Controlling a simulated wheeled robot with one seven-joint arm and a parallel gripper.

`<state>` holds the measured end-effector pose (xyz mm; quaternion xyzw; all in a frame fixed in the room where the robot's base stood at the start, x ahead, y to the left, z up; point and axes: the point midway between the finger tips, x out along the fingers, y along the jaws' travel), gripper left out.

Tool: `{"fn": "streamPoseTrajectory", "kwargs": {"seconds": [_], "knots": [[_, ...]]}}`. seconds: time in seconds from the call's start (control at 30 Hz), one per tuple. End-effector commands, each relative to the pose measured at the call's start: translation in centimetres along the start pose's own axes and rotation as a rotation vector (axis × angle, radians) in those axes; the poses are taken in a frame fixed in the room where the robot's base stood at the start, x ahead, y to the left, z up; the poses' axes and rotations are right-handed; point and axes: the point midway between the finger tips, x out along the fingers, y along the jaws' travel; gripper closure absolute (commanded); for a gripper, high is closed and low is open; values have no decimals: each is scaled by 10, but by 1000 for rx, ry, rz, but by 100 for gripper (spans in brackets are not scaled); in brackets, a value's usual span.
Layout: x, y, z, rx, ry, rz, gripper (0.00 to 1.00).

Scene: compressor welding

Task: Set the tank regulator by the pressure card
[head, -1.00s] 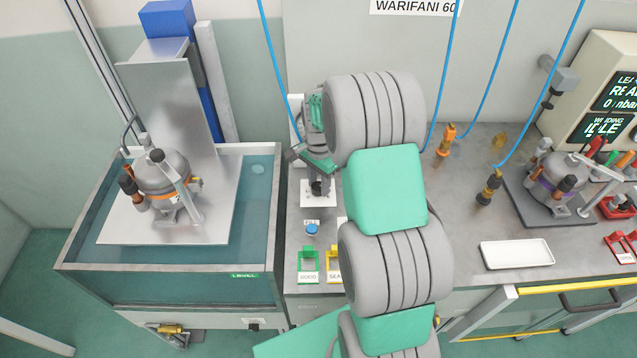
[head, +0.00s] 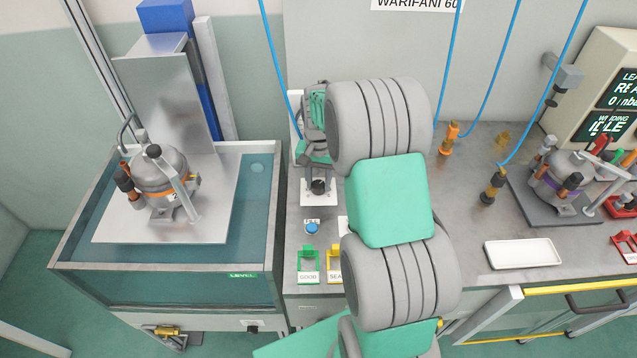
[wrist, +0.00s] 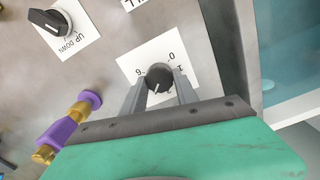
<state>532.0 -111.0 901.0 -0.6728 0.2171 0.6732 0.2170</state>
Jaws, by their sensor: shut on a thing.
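A black round knob (wrist: 158,77) with a white pointer line stands on a white scale plate (wrist: 146,57), which reads as the regulator dial. My gripper (wrist: 160,86) has its two grey fingers on either side of the knob, shut on it. The pointer faces down toward the gripper base; the figures 6, 0 and 1 show, others are hidden. In the head view the knob (head: 318,187) and its plate (head: 312,198) are on the bench beside the water tank, under my gripper (head: 317,176). I cannot make out a pressure card for certain.
The water tank (head: 262,225) stands left, with a grey compressor (head: 160,180) on its metal plate. An UP DOWN switch (wrist: 48,20) and a purple-and-gold fitting (wrist: 68,125) are near the dial. A blue button (head: 312,229) and a white tray (head: 523,254) are on the bench.

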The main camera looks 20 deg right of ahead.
Motion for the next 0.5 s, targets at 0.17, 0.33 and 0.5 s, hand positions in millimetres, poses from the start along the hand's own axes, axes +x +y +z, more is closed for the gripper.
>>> {"fn": "streamPoseTrajectory", "kwargs": {"seconds": [0.17,0.33,0.5], "knots": [[0,0,0,-74,1,-1,100],[0,-1,0,-111,2,-1,100],[-1,-1,0,-121,2,-1,100]]}}
